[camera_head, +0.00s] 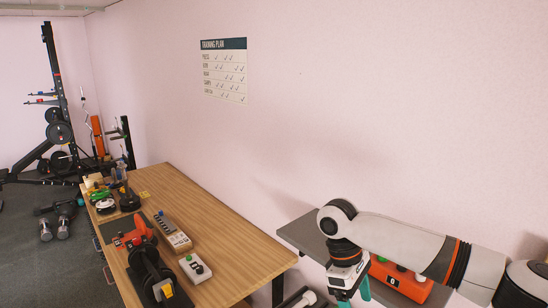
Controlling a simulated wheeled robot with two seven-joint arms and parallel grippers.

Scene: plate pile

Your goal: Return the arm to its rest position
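My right arm (410,247) comes in from the right edge and bends down at a rounded joint. My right gripper (355,296) points down at the bottom of the picture, in front of the grey bench. Its two teal fingers stand apart with nothing seen between them, close to the picture's lower edge. My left gripper is out of view. Black weight plates (150,272) stand in a row at the near end of the wooden table (205,215), well left of the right gripper.
An orange-red box (401,282) marked 6 sits on the grey bench (303,238), close behind the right gripper. Small boxes with buttons (195,268) lie on the wooden table. A pink wall with a training plan (224,70) rises behind. A weight rack (58,120) and dumbbells stand far left.

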